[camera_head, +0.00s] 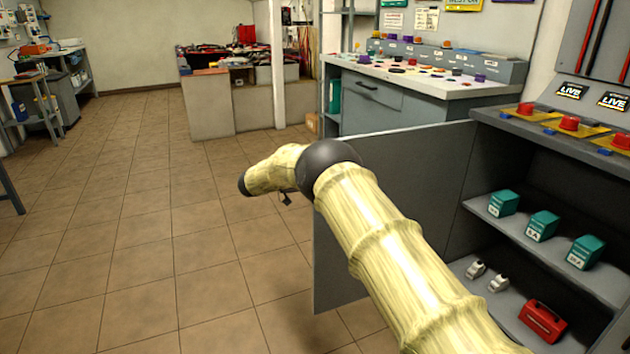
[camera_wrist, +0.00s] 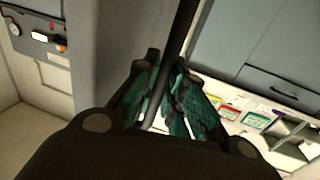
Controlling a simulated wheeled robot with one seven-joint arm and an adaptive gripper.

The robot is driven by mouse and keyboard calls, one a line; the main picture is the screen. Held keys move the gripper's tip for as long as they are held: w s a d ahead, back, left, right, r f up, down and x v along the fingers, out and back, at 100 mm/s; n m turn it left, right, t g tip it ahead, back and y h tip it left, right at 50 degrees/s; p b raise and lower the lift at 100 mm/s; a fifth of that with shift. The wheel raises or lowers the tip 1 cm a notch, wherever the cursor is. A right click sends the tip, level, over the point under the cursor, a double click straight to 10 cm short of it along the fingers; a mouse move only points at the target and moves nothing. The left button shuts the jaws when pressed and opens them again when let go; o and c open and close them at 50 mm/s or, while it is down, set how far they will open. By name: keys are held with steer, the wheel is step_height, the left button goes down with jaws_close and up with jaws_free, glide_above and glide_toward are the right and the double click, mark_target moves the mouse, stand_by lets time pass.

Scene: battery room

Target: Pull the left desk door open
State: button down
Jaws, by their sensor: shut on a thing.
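The left desk door (camera_head: 410,165) is a flat grey panel that stands swung well out from the desk (camera_head: 480,225) in the head view. My arm crosses in front of it and hides part of it. In the wrist view my gripper (camera_wrist: 172,98) has dark fingers with teal pads, shut on a thin dark bar (camera_wrist: 183,35). The bar appears to be part of the door; I cannot tell whether it is its handle or its edge. In the head view my fingers are hidden or too small to make out.
The open desk shows shelves with several teal boxes (camera_head: 541,225), two small white items and a red box (camera_head: 543,321). Red buttons (camera_head: 569,123) sit on top. A grey console (camera_head: 400,95) stands behind the door. The tiled floor (camera_head: 130,240) to the left is clear.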

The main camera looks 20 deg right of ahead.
steer(key=shift+w+d, duration=0.4)
steer(key=shift+w, duration=0.15)
steer(key=c, duration=1.8)
jaws_free()
steer(key=shift+d, duration=0.1)
steer(key=shift+o, duration=0.2)
steer(key=w+a, duration=0.1)
steer(key=a, duration=1.1)
steer(key=shift+a, duration=0.35)
